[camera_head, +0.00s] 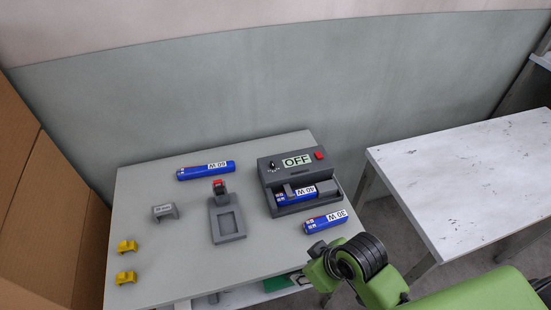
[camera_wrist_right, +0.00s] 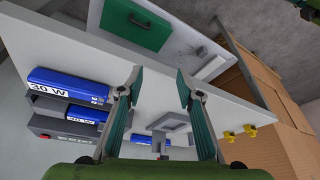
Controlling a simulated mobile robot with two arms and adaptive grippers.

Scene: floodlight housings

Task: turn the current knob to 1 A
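The current knob (camera_head: 272,167) is a small dark knob with a light mark on top of the grey tester box (camera_head: 290,211), left of a display (camera_head: 297,160) reading OFF. Its exact setting is too small to read. A blue 40 W cylinder (camera_head: 296,194) lies in the box's front tray. My right gripper (camera_wrist_right: 158,80) is open and empty in the right wrist view, above the table's front part. In the head view only my green arm and dark wrist show near the front right corner, apart from the knob. My left gripper is not in view.
A red button (camera_head: 319,155) sits right of the display. A 30 W cylinder (camera_head: 325,222) lies before the box, a 60 W one (camera_head: 206,170) at the back. A grey stand (camera_head: 227,220), grey block (camera_head: 165,212) and two yellow clips (camera_head: 126,246) are left. A white table (camera_head: 470,185) stands right.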

